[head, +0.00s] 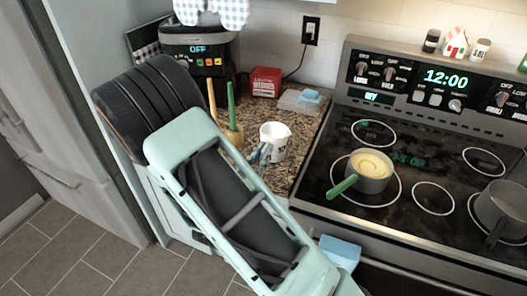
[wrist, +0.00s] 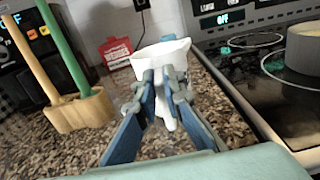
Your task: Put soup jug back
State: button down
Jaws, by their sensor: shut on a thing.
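My gripper (head: 262,153) is shut on the near side of the jug. In the wrist view the jug (wrist: 160,57) is between and beyond the blue fingers of my gripper (wrist: 161,85), and a white part of it hangs down between them. The jug looks upright. I cannot tell whether its base touches the counter.
A wooden holder (wrist: 80,112) with green and wooden-handled utensils stands left of the jug. A red box (head: 265,83) and a grey tray (head: 297,101) are behind. A pot with yellow soup (head: 370,178) sits on the stove (head: 419,222).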

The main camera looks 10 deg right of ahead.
jog(key=shift+f, duration=0.1)
jog(key=c, duration=2)
grip_release()
jog(key=shift+o, duration=0.2)
